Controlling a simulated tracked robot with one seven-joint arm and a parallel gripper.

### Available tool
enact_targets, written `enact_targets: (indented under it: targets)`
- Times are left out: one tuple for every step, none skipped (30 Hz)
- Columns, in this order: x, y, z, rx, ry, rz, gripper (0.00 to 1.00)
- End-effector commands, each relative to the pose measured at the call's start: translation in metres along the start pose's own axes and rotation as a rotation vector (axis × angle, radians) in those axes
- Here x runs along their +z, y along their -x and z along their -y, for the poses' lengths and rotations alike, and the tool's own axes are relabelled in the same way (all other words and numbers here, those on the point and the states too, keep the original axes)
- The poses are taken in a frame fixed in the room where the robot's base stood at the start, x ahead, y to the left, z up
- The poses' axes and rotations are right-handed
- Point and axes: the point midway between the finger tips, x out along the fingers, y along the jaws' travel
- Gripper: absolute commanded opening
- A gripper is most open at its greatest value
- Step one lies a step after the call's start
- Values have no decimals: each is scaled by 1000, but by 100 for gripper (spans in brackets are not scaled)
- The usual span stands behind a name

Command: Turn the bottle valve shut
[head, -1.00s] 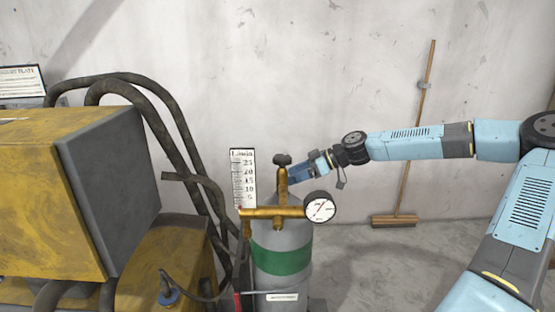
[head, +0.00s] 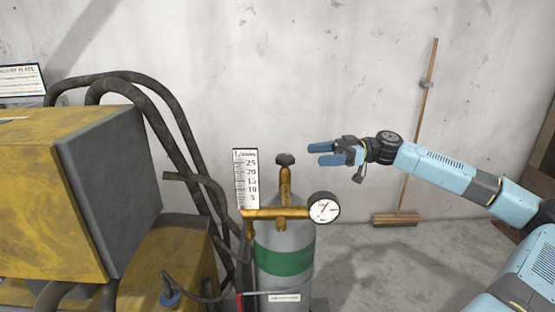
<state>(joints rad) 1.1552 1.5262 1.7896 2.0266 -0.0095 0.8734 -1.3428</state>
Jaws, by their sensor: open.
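The bottle valve is a dark knob (head: 285,159) on top of a brass stem (head: 285,185). It sits above the grey gas bottle (head: 283,285) with its green band. My gripper (head: 320,154) is open and empty. In the picture its two blue fingers point left, to the right of the knob and slightly above it, apart from it. A brass cross pipe (head: 275,213) carries a round gauge (head: 323,207) at its right end. A white flow scale (head: 246,178) stands at the left of the stem.
A yellow machine (head: 50,190) with a dark grey end plate fills the left side. Thick dark hoses (head: 175,115) arch down beside the bottle. A broom (head: 410,160) leans on the back wall.

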Motion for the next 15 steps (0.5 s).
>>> enact_targets:
  targets:
    - [0,-8,1,-4,0,2,78]
    - [0,-13,1,-5,0,2,78]
    - [0,-19,1,-3,0,2,78]
    - [0,-24,1,-4,0,2,78]
    - [0,-30,0,-4,-1,2,78]
    - [0,-37,1,-5,-1,2,78]
    - [0,-42,1,-5,-1,2,78]
    - [0,-48,1,-4,-1,2,78]
    - [0,-55,1,-5,-1,2,78]
    - [0,-60,0,-4,-1,2,78]
    - [1,-65,0,-4,-1,2,78]
    - [1,-72,1,-4,-1,2,78]
    - [1,-78,1,-4,-1,2,78]
    - [1,-83,1,-5,-1,2,78]
    - [1,-89,0,-3,-1,2,78]
